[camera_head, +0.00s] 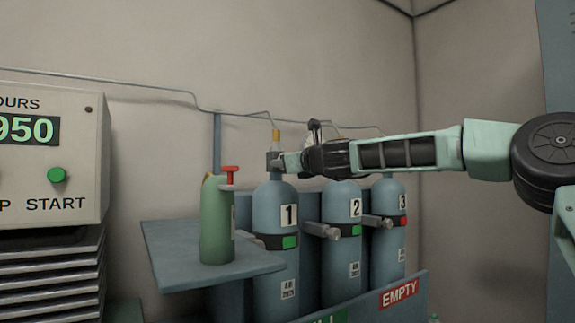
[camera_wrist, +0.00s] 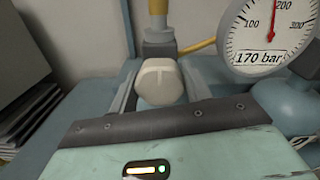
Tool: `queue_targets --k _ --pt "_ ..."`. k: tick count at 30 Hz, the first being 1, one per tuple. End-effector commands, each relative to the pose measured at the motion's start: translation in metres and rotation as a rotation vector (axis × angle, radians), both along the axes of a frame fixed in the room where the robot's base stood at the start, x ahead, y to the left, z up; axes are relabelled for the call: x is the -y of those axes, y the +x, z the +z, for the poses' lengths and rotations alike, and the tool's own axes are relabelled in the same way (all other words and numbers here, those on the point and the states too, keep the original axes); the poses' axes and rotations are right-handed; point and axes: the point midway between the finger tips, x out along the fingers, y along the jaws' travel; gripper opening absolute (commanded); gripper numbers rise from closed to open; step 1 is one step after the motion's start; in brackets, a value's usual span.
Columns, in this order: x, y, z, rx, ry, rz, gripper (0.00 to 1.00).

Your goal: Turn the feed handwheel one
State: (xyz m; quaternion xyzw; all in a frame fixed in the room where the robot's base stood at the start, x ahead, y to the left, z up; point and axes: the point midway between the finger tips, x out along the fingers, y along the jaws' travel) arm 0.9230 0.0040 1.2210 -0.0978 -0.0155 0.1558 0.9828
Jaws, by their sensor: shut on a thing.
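The blue cylinder marked 1 (camera_head: 275,250) stands in the rack at the left of the row. Its valve (camera_head: 274,160) is at the top, below a yellow pipe fitting. In the wrist view, a pale, rounded handwheel (camera_wrist: 160,80) sits in front of the grey valve block, between my two fingers. My gripper (camera_head: 283,162) reaches in from the right at valve height and is shut on this handwheel; the gripper also shows in the wrist view (camera_wrist: 161,88). In the head view the handwheel is mostly hidden by my gripper.
Cylinders 2 (camera_head: 342,255) and 3 (camera_head: 388,245) stand to the right; 3 has a red tag. A gauge (camera_wrist: 268,35) reading 170 bar is close right of my fingers. A green bottle (camera_head: 216,225) with a red top stands on the blue shelf (camera_head: 175,262).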

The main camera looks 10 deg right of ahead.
Motion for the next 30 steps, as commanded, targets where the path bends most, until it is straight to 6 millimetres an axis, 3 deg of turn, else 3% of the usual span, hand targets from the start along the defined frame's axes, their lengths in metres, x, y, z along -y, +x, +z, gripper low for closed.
queue_targets --k 12,13,15,25,30 --pt "-0.001 0.000 0.000 -0.004 0.010 0.002 0.25" --pt "-0.001 0.000 0.000 -0.004 0.010 0.002 0.54" --pt "-0.001 0.000 0.000 -0.003 0.009 0.002 0.69" --pt "0.001 -0.002 0.000 -0.002 0.007 0.000 0.69" --pt "0.007 -0.016 -0.002 0.000 0.005 -0.002 0.69"
